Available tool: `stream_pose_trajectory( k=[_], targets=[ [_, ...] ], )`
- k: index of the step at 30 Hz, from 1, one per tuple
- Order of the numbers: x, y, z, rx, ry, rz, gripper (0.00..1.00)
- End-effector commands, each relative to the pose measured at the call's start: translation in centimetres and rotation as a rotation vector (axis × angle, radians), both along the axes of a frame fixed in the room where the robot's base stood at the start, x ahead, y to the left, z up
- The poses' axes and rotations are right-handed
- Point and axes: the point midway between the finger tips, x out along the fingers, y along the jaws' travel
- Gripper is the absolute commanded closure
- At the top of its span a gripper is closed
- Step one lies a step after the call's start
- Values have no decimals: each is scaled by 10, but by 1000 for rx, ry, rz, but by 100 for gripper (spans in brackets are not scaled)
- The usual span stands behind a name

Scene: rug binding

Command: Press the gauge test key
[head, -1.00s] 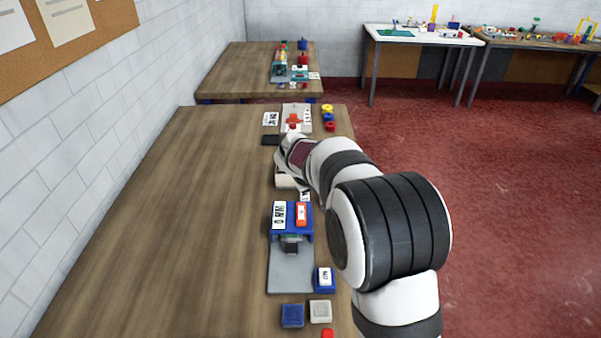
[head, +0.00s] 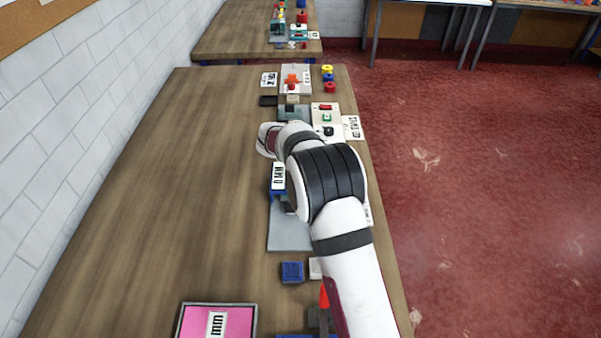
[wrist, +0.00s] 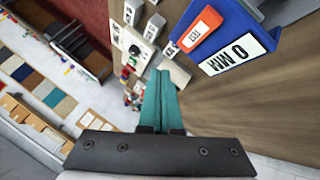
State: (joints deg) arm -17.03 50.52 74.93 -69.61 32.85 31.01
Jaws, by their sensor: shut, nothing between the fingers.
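The gauge is a blue block (head: 276,197) on a grey plate (head: 288,238), with a white "0 MM" label (head: 279,176). In the wrist view the gauge (wrist: 254,16) is at the upper right, with its "0 MM" label (wrist: 236,54) and an orange key marked TEST (wrist: 199,29). In the head view my arm hides the key. My gripper (wrist: 160,74) shows teal fingers, shut together and empty, below and left of the key in the wrist view and apart from it. The fingers are hidden in the head view.
A panel (head: 325,107) with red, green and black parts stands beyond my arm. A blue block (head: 292,271) and a pale block (head: 315,268) lie near the plate. A framed pink pad (head: 192,320) is at the front. The table's left side is bare.

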Motion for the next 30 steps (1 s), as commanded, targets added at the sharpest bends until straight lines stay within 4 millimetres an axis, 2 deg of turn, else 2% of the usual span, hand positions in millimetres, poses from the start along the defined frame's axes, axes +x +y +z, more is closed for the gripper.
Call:
stream_pose_trajectory(
  k=[6,12,18,30],
  targets=[
    [0,0,-33,-2,1,1,100],
    [0,0,-53,-1,0,1,100],
    [0,0,-60,0,0,0,100],
    [0,0,-60,0,0,0,100]
  ],
)
